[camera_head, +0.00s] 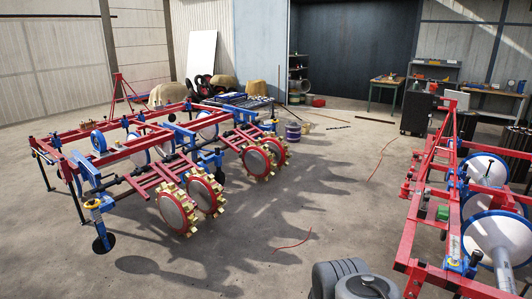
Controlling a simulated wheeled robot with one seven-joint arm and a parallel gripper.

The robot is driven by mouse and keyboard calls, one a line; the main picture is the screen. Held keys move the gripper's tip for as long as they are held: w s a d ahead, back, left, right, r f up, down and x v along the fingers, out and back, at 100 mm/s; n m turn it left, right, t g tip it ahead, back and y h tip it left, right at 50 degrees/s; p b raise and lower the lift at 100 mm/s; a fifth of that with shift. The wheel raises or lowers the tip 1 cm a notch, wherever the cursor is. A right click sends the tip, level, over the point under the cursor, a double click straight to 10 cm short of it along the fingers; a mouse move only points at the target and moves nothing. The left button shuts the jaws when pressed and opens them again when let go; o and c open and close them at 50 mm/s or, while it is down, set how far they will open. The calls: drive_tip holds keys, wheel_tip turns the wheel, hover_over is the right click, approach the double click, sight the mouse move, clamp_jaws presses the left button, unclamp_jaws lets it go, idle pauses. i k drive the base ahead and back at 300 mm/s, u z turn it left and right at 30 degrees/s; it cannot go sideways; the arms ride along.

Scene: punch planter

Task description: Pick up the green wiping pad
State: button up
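I cannot make out the green wiping pad for certain. A small green item (442,213) sits on the red and blue machine frame (420,212) at the right. It is too small to tell whether it is the pad. Grey rounded parts of my own arm show at the bottom edge, right of centre. My gripper does not show in this view.
A second red and blue planter (150,137) with toothed wheels stands at the left. The concrete floor between the machines is mostly clear, with thin red strands (293,243) lying on it. A workbench (385,82), a black cabinet (417,112) and shelves stand at the back.

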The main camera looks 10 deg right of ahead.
sight(442, 214)
drive_tip(key=u, duration=0.2)
drive_tip(key=i, duration=2.15)
drive_tip(key=z, duration=1)
drive_tip(key=i, duration=1.7)
drive_tip(key=z, duration=1.5)
drive_tip(key=i, duration=1.6)
drive_tip(key=z, duration=0.35)
